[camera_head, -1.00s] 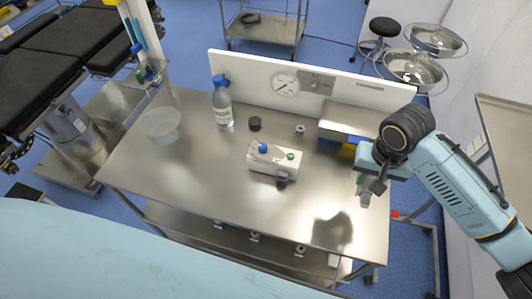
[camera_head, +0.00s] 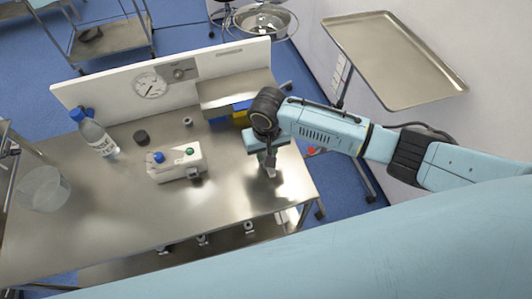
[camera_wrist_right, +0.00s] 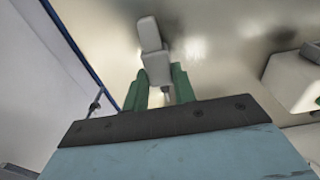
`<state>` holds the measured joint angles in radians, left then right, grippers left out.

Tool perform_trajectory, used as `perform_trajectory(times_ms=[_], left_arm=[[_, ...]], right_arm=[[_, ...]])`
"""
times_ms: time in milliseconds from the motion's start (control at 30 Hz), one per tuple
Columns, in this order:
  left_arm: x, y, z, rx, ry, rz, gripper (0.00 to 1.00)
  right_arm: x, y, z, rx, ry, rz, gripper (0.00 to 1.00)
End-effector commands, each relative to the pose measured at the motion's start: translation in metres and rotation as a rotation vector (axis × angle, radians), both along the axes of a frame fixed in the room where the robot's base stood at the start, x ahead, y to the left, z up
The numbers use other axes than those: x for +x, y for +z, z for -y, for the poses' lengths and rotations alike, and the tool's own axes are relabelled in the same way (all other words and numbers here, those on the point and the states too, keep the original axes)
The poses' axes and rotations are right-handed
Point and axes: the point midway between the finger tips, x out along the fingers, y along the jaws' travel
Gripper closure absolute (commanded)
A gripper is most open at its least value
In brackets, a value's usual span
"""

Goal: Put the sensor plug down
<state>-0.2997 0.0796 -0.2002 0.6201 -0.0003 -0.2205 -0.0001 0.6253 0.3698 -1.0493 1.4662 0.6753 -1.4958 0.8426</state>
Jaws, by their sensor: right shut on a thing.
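The sensor plug is a small light grey two-part block. In the right wrist view the plug (camera_wrist_right: 152,45) sticks out from between the green fingers of my right gripper (camera_wrist_right: 160,88), which is shut on its near part. Bare metal lies beyond the plug, but I cannot tell whether the two touch. In the head view my right gripper (camera_head: 266,158) points down over the right end of the steel table (camera_head: 230,200), with the plug (camera_head: 270,172) just below it. My left gripper is not in view.
A white box (camera_head: 176,166) with blue and green knobs stands left of my right gripper. A black cap (camera_head: 141,137), a bottle (camera_head: 95,134) and a clear bowl (camera_head: 42,189) are farther left. A grey shelf with blue and yellow bins (camera_head: 240,116) stands behind. The table front is clear.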

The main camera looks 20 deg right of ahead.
Motion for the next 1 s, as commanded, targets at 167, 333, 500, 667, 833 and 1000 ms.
perform_trajectory(times_ms=[167,333,500,667,833,1000], left_arm=[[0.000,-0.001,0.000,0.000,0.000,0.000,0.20],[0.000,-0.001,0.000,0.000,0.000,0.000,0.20],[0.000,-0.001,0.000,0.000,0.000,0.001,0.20],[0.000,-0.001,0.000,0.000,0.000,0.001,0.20],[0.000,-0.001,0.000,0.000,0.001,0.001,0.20],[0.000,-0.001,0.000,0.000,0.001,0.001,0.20]], right_arm=[[0.000,-0.008,0.000,0.000,0.001,0.001,1.00],[0.000,-0.009,0.000,0.000,0.000,0.001,1.00],[0.000,-0.014,0.000,0.000,0.000,0.001,1.00],[0.000,-0.019,0.000,0.000,-0.001,0.000,1.00],[0.000,-0.020,0.000,0.000,0.000,0.001,0.70],[0.000,-0.020,0.000,0.000,0.000,0.001,0.52]])
